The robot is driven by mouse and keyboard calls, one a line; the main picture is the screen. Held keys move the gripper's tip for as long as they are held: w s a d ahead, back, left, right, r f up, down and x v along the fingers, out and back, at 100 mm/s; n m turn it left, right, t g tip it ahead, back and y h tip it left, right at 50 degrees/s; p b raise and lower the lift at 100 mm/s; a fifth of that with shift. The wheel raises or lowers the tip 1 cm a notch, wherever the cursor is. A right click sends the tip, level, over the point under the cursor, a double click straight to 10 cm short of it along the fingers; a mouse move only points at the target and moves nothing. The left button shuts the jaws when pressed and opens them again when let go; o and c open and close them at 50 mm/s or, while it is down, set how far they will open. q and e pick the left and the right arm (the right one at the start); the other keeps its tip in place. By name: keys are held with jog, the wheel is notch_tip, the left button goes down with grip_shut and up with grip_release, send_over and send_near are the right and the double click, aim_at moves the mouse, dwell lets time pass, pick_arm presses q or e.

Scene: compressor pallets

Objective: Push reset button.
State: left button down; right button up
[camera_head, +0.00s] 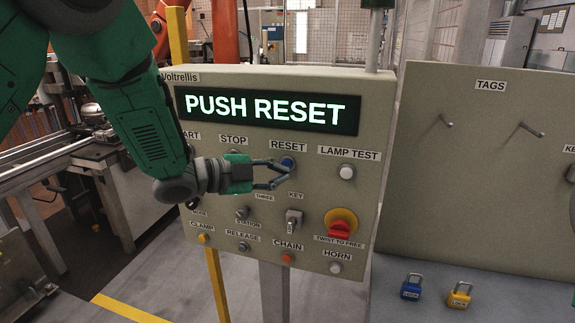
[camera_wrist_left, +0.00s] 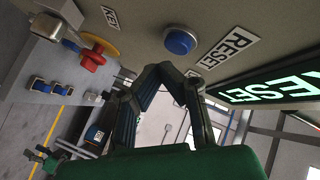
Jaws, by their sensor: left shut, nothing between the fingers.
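The blue reset button (camera_head: 288,162) sits under the RESET label on the beige control panel (camera_head: 350,95). It also shows in the left wrist view (camera_wrist_left: 180,40), next to its RESET label. The panel's display (camera_head: 266,108) reads PUSH RESET. My left gripper (camera_head: 284,174) is shut and empty, with its fingertips at the panel just below and beside the button in the head view. In the left wrist view the fingertips (camera_wrist_left: 168,72) appear a little apart from the button; I cannot tell their exact depth gap to the panel.
The lamp test button (camera_head: 347,171), key switch (camera_head: 294,220) and red twist knob (camera_head: 340,225) are close by. A tags board (camera_head: 480,160) stands to the right, with a blue padlock (camera_head: 411,287) and a yellow padlock (camera_head: 460,295) below it.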

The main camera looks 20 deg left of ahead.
pick_arm(q)
jog(key=shift+w, duration=0.15)
jog(key=shift+w, duration=0.25)
jog(key=shift+w+r, duration=0.1)
jog(key=shift+w, duration=0.4)
dwell(0.7)
jog(key=shift+s, duration=1)
jog(key=s, duration=0.6)
jog(key=shift+a, duration=0.1)
dwell(0.4)
